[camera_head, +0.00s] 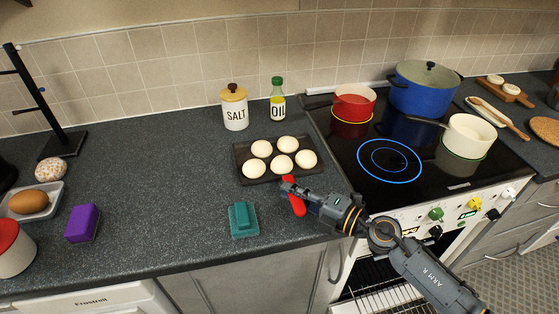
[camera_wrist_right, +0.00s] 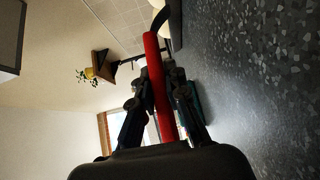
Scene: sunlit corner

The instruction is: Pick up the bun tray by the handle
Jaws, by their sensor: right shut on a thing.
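The dark bun tray (camera_head: 243,150) lies on the grey counter left of the stove, with several pale round buns (camera_head: 282,162) on it. Its red handle (camera_head: 294,197) points toward the counter's front edge. My right gripper (camera_head: 289,186) is at the handle, close to the tray's front side, and is shut on it. In the right wrist view the red handle (camera_wrist_right: 153,65) runs between the two fingers of the right gripper (camera_wrist_right: 162,92). The tray appears to rest on the counter. My left gripper is not in view.
A teal block (camera_head: 243,220) sits left of the handle, and a purple block (camera_head: 83,223) farther left. A salt jar (camera_head: 235,112) and an oil bottle (camera_head: 277,106) stand behind the tray. The stove (camera_head: 400,165) to the right holds a red pan, a blue pot and a cream pan.

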